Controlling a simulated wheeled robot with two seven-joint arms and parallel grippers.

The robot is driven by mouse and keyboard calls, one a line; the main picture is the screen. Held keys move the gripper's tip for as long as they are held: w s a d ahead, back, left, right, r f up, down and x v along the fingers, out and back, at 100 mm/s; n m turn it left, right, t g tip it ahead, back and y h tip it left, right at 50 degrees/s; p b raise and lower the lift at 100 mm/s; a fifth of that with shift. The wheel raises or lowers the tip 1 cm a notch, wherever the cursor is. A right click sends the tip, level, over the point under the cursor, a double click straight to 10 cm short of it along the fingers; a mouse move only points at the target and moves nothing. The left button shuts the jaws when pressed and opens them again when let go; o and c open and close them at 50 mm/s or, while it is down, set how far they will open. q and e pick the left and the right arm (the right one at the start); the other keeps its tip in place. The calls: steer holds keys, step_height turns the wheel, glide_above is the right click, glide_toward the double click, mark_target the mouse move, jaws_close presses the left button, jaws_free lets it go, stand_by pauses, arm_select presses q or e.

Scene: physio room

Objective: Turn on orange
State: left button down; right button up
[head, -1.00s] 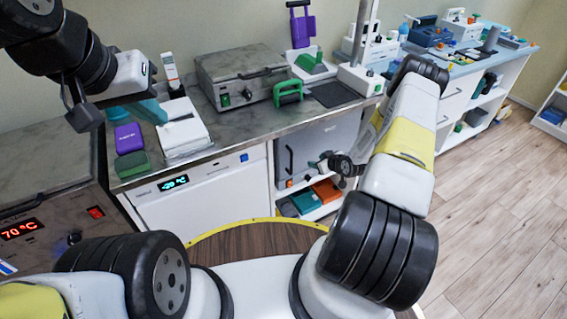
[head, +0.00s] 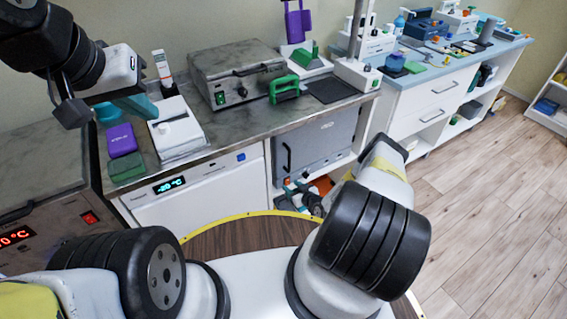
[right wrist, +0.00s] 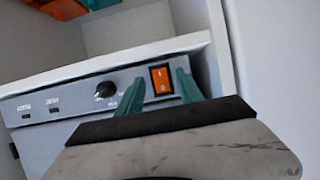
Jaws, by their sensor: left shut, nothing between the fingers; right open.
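An orange rocker switch (right wrist: 160,79) in a dark frame sits at the right end of a grey control panel (right wrist: 62,99) in the right wrist view. My right gripper (right wrist: 160,93) is open, with its teal fingers either side of the switch in the picture. Whether they touch the panel cannot be told. In the head view the right forearm reaches down by the low shelves, and the right fingers are not clearly visible. My left gripper (head: 140,106) is shut and empty, above the counter at the left.
A black knob (right wrist: 106,90) is on the panel, left of the switch. A white shelf board (right wrist: 100,64) runs just above the panel, with an orange bin (right wrist: 65,8) farther up. A white upright wall (right wrist: 230,60) stands close at the right.

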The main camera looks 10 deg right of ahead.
steer(key=shift+w+a+f, duration=0.2)
steer(key=shift+w, duration=0.25)
steer(key=shift+c, duration=0.4)
jaws_close()
steer(key=shift+f+t+y, duration=0.3)
steer(key=shift+t, duration=0.3)
steer(key=shift+f+t, duration=0.1)
steer(key=shift+t, duration=0.6)
steer(key=shift+o, duration=0.4)
jaws_free()
